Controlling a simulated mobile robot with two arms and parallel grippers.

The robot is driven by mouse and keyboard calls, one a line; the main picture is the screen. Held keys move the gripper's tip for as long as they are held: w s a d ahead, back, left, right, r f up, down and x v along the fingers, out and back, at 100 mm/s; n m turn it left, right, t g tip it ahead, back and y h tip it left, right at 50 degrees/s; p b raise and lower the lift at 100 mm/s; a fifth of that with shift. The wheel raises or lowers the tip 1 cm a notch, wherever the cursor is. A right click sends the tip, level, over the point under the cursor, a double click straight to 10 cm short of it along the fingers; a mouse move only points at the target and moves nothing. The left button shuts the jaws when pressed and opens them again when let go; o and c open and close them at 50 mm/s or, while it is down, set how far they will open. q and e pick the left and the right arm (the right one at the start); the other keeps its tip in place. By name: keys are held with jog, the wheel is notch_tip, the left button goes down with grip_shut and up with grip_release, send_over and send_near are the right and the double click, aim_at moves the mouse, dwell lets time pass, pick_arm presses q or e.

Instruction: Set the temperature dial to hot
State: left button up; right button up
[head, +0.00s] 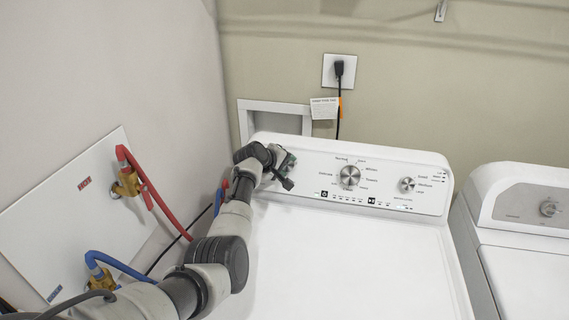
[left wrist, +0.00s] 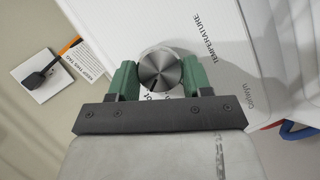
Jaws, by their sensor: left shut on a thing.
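The temperature dial (left wrist: 160,71) is a round brushed-metal knob on the white washer panel, beside the printed word TEMPERATURE in the left wrist view. My left gripper (left wrist: 158,66) is shut on it, with one green finger on each side. A short dark mark on the knob points down toward the gripper's dark bar. Lettering below the knob is partly covered, so its setting is hard to read. In the head view my left gripper (head: 285,171) is at the panel's left end and hides the dial. My right gripper is not in view.
The washer (head: 350,260) has a larger centre knob (head: 349,177) and a smaller right knob (head: 407,184). A second white machine (head: 530,225) stands to the right. Red (head: 150,188) and blue (head: 120,266) hoses are on the left wall, near my left arm. An outlet (head: 339,71) is behind.

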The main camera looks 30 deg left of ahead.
pick_arm(q)
jog(key=shift+m, duration=0.4)
jog(key=o, duration=0.9)
jog(key=shift+s, duration=0.1)
jog(key=v, duration=1)
jog(key=shift+s+r+b, duration=0.15)
jog(key=shift+r+b, duration=0.2)
